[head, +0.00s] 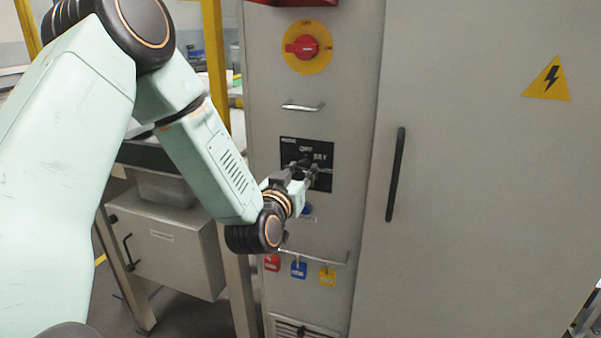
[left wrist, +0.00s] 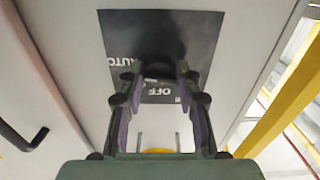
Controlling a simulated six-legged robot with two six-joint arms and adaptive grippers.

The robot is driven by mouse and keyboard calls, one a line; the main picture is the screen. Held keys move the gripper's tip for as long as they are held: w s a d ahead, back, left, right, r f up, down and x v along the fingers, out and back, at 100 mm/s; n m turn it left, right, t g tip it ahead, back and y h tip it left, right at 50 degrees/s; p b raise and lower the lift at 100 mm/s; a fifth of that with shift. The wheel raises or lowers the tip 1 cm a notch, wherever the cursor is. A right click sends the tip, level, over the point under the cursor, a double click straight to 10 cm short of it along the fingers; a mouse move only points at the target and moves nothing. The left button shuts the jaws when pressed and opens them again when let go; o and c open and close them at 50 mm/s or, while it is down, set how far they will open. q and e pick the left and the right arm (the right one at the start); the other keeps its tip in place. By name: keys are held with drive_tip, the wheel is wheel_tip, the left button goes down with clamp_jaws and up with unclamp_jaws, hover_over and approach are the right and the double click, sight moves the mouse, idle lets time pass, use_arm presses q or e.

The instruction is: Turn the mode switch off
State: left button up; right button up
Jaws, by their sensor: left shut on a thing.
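The mode switch sits on a black plate (head: 320,150) on the grey cabinet front; the plate also shows in the left wrist view (left wrist: 118,30). The plate carries white lettering, with OFF at its top in the head view and AUTO also readable in the left wrist view. The dark switch knob (left wrist: 158,42) stands out from the plate between my fingers. My left gripper (head: 308,170) is at the plate, shut on the knob, with its fingers on both sides of it in the left wrist view (left wrist: 158,78). The knob's pointing direction cannot be told. My right gripper is not in view.
Above the plate are a handle (head: 303,106) and a red rotary switch on a yellow disc (head: 307,47). A cabinet door with a black handle (head: 396,175) is to the right.

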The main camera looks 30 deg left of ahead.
use_arm(q)
drive_tip(key=n+b, duration=0.1)
drive_tip(key=n, duration=0.4)
drive_tip(key=shift+b, duration=0.3)
drive_tip(key=n+b, duration=0.1)
drive_tip(key=n, duration=0.4)
drive_tip(key=shift+d+f+b, duration=0.1)
drive_tip(key=shift+b, duration=0.3)
drive_tip(key=n+b, duration=0.2)
drive_tip(key=n, duration=0.3)
drive_tip(key=shift+n+b, duration=1.1)
drive_tip(key=shift+n, duration=0.9)
drive_tip(key=shift+r+n, duration=0.2)
drive_tip(key=shift+n, duration=0.1)
drive_tip(key=o, duration=1.1)
drive_tip(key=shift+w, duration=0.1)
drive_tip(key=v, duration=0.7)
drive_tip(key=shift+s, duration=0.3)
